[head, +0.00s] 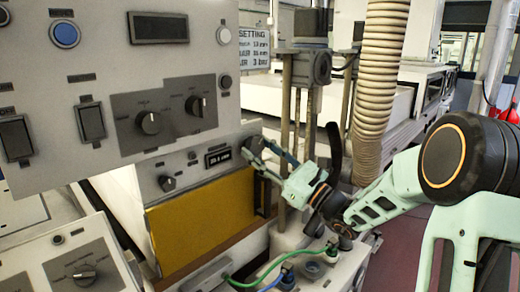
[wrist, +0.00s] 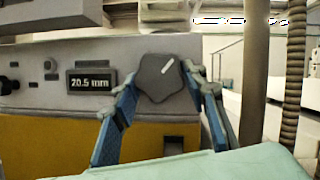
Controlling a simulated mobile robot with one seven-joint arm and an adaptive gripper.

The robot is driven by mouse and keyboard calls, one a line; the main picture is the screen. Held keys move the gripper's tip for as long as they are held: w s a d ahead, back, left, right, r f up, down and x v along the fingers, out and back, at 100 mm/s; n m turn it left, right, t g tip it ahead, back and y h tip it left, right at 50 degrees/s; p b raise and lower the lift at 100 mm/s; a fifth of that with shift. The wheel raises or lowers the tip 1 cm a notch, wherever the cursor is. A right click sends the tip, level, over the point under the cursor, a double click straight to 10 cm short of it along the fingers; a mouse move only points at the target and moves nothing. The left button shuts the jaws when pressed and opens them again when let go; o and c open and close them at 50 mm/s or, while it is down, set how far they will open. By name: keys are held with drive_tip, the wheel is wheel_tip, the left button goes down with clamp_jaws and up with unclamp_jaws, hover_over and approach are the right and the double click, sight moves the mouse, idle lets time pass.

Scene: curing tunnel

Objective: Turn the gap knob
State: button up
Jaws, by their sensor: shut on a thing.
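The gap knob (wrist: 159,77) is a dark grey, lobed knob with a white pointer line slanting to the upper right. It sits on the front of a light grey panel, right of a small display (wrist: 92,81) reading 20.5 mm. My gripper (head: 257,148) reaches the panel's right end in the head view. In the wrist view its two blue-and-grey fingers are shut on the knob, one on each side. In the head view the fingers largely hide the knob. The same display shows there (head: 218,156), too small to read surely.
A yellow plate (head: 200,222) lies below the panel. An upper control box (head: 120,60) with other knobs and switches overhangs to the left. A ribbed hose (head: 380,80) and upright posts stand close to my arm. A setting sign (head: 255,47) hangs behind.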

drive_tip(key=o, duration=1.2)
drive_tip(key=shift+c, duration=0.2)
drive_tip(key=v, duration=1.2)
